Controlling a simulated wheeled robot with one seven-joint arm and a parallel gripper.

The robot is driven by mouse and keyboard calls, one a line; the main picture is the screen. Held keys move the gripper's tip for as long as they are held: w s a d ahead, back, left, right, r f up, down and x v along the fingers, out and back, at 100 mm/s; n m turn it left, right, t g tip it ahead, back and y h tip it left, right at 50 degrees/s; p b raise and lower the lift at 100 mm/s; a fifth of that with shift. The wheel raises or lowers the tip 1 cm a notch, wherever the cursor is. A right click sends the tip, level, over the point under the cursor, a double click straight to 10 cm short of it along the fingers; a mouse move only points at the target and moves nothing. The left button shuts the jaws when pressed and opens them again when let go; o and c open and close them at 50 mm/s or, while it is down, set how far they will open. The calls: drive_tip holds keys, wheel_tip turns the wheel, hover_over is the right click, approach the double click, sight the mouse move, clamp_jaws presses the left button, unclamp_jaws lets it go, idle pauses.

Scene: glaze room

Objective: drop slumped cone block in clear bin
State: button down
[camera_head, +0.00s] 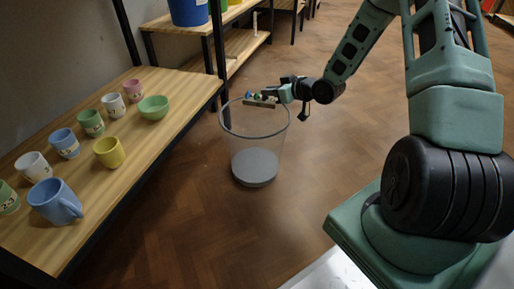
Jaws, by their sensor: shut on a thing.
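The clear bin (254,150) stands on the wooden floor in the middle of the head view, with a round rim and a grey bottom. My gripper (264,97) is over the bin, near the far part of its rim, as seen from my head camera. It is shut on a small block, the slumped cone block (261,102), which shows as a tan strip with small dark and coloured parts on top. The block is small and partly hidden by the fingers. It appears above the bin's opening; its exact height over the rim is hard to tell.
A wooden shelf (178,84) on the left, close to the bin, holds several numbered cups, a blue mug (55,201), a yellow cup (109,152) and a green bowl (153,107). A black post stands beside the bin. A blue bucket (188,11) is behind.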

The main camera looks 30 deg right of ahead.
sight(271, 103)
wheel_tip(271, 103, down, 5)
drive_tip(key=b, duration=0.4)
drive_tip(key=shift+r, duration=0.1)
drive_tip(key=c, duration=1.3)
unclamp_jaws()
drive_tip(key=shift+p+v, duration=4.25)
drive_tip(key=shift+v, duration=4.45)
